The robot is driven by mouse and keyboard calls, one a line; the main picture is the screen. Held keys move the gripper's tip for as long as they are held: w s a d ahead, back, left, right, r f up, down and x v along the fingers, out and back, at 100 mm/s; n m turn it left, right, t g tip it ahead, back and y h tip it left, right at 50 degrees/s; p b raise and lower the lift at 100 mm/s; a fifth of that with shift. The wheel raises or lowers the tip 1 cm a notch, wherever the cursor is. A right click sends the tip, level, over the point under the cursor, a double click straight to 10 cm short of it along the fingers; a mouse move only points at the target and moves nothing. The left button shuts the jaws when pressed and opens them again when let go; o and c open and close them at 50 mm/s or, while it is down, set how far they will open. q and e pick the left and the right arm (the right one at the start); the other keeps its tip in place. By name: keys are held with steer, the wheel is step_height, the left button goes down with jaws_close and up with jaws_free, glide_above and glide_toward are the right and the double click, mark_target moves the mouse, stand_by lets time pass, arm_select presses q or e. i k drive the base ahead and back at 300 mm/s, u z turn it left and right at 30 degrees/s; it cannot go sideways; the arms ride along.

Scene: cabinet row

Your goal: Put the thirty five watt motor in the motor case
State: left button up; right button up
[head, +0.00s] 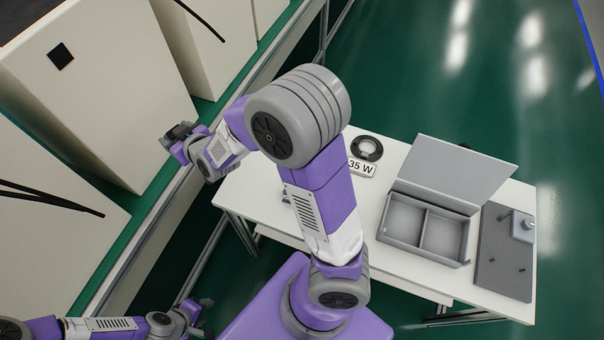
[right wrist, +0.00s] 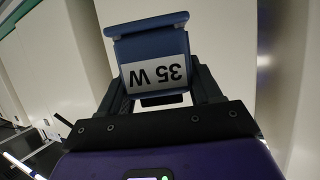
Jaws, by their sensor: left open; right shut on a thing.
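The thirty five watt motor (right wrist: 150,50) is blue with a white "35 W" label, upside down in the right wrist view. My right gripper (right wrist: 152,98) is shut on it. In the head view my right gripper (head: 176,138) is at the upper left, beside the cabinets, and the motor is too small to make out clearly. The motor case (head: 418,249) is a grey box on the white table, its lid (head: 455,168) raised. Its two compartments look empty. My left gripper (head: 196,316) is open and empty at the bottom left, low and far from the case.
A grey plate (head: 500,265) with pegs lies right of the case. White cabinets (head: 105,85) line the left. My right arm hides part of the table (head: 395,285).

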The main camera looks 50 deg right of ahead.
mark_target(399, 233)
steer(key=u, duration=0.55)
steer(key=k, duration=1.7)
steer(key=z, duration=0.65)
